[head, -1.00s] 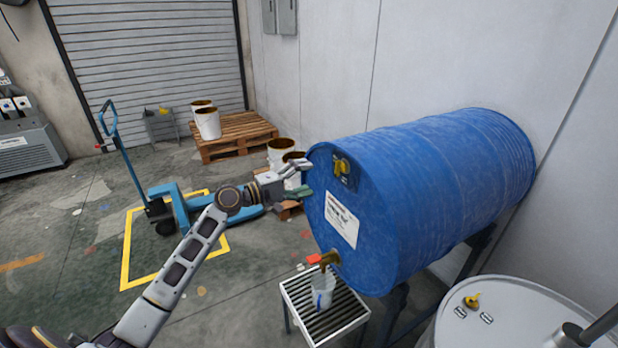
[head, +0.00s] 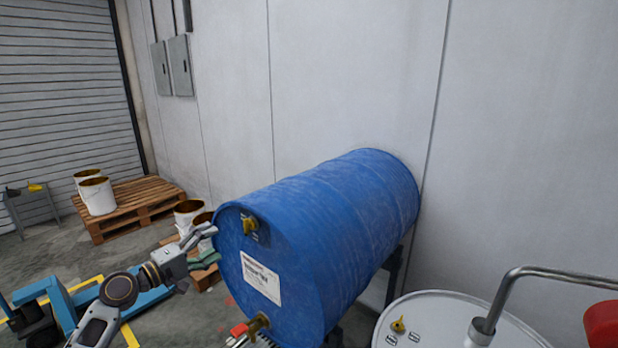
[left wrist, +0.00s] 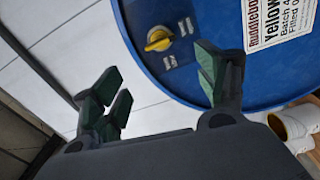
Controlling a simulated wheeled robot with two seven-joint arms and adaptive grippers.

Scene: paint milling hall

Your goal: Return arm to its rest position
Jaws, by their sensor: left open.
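My left arm comes in from the lower left in the head view. Its gripper (head: 207,246) is open and empty, just left of the front end of a blue drum (head: 335,225) lying on its side. In the left wrist view the open fingers (left wrist: 160,95) show green pads with nothing between them. Behind them are the drum's face (left wrist: 190,65) and a yellow cap (left wrist: 158,39). A brass tap with a red handle (head: 239,329) sits low on the drum face. My right gripper is not in view.
A white drum top (head: 445,315) with a bent metal pipe (head: 560,273) stands at the lower right. A wooden pallet (head: 135,205) holds white buckets (head: 97,196). A blue pallet jack (head: 62,305) stands at the lower left. A wall closes off the back.

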